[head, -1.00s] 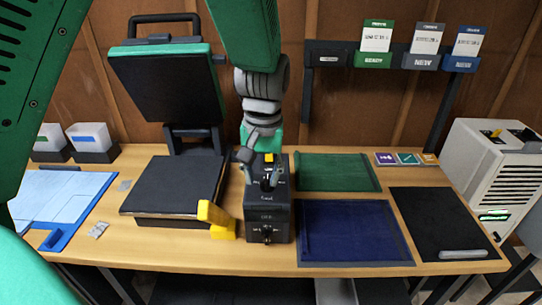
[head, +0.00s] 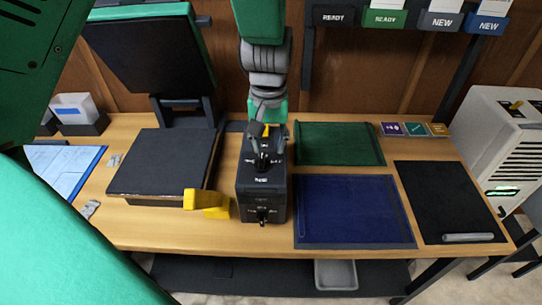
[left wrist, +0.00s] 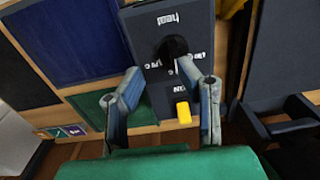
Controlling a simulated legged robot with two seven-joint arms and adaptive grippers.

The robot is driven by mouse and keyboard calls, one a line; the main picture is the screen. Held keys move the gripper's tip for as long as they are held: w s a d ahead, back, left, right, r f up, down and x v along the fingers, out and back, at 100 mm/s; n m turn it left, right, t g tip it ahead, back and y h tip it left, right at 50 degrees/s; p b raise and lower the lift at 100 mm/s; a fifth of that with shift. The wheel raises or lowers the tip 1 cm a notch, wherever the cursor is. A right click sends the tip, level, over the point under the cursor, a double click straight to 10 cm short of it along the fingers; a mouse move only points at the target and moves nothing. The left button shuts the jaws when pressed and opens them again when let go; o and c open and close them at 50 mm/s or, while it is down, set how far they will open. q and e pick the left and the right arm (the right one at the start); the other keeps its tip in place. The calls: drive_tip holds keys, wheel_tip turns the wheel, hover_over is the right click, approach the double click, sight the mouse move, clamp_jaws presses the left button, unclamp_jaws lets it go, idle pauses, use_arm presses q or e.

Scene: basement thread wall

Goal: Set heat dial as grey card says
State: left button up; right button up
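The black control box (head: 262,195) stands on the bench, with a dark heat dial on its top face and a lever on its front. The dial (left wrist: 172,48) shows in the left wrist view with white marks around it; I cannot read its setting. My left gripper (head: 264,150) is over the box's top. In the left wrist view my left gripper (left wrist: 160,70) has its fingers apart, just short of the dial, with nothing between them. A yellow button (left wrist: 183,112) is nearer the palm. The grey card (head: 447,5) is cut off by the top edge, its holder reading NEW. My right gripper is out of view.
A heat press with a black lower plate (head: 165,160) and yellow handle (head: 205,202) stands left of the box. A green mat (head: 340,144) and blue mat (head: 352,210) lie to its right. A black mat (head: 450,200) and white machine (head: 505,140) are further right.

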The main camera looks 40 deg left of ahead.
sight(263, 158)
use_arm(q)
drive_tip(key=a+f, duration=0.2)
drive_tip(key=f, duration=0.1)
drive_tip(key=a+f, duration=0.1)
drive_tip(key=f, duration=0.1)
drive_tip(key=shift+s+a+f, duration=0.1)
drive_tip(key=shift+s+a, duration=0.05)
drive_tip(key=shift+a, duration=0.2)
drive_tip(key=shift+f, duration=0.1)
drive_tip(key=shift+d, duration=0.35)
drive_tip(key=shift+d+r, duration=0.2)
drive_tip(key=shift+d, duration=1)
clamp_jaws()
drive_tip(key=shift+a, duration=1)
drive_tip(key=shift+d, duration=0.4)
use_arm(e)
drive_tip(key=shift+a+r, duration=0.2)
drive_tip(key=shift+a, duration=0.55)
